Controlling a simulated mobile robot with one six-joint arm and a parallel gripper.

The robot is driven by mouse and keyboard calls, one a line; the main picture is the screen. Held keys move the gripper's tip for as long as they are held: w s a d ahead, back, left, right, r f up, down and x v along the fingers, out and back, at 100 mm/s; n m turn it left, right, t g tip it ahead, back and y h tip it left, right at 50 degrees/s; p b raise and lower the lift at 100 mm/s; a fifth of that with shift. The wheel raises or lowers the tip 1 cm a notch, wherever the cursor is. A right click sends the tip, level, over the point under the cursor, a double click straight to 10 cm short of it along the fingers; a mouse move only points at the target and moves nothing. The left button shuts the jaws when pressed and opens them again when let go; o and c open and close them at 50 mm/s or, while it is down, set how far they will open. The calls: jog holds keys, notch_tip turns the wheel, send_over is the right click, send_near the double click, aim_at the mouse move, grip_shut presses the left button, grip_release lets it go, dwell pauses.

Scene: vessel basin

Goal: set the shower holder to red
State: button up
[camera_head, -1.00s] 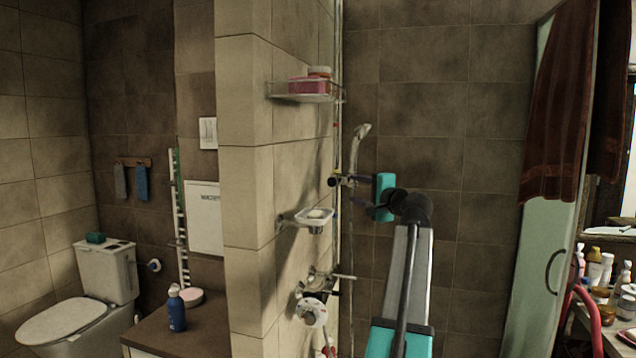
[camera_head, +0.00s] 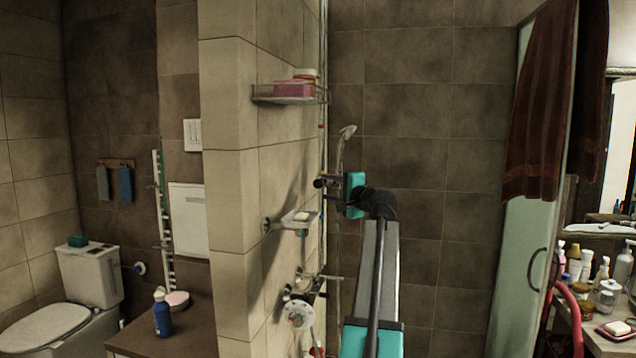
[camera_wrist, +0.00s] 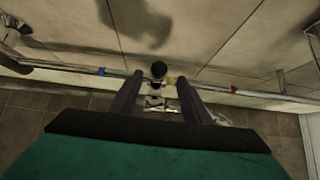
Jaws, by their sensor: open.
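The shower holder (camera_head: 319,183) is a small fitting with a black knob on the thin vertical rail beside the tiled wall. Its black knob (camera_wrist: 159,69) shows in the wrist view between my fingertips. My gripper (camera_head: 331,188) is open, with its two dark fingers pointing left at the holder. In the wrist view my gripper (camera_wrist: 160,82) has one finger on each side of the holder; contact cannot be told. The rail has a red mark (camera_wrist: 234,89) on one side of the holder and a blue mark (camera_wrist: 102,71) on the other. The shower head (camera_head: 347,132) hangs just above my gripper.
A wire shelf (camera_head: 290,95) juts from the wall above the holder. A soap dish (camera_head: 298,219) and the tap with its round handle (camera_head: 299,313) stick out below. A glass door (camera_head: 508,270) with a brown towel (camera_head: 541,120) stands at the right.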

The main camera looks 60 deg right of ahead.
aim_at(319, 183)
jog(key=p+x, duration=0.1)
jog(key=x, duration=0.7)
jog(key=shift+w+p, duration=0.1)
jog(key=shift+p, duration=0.2)
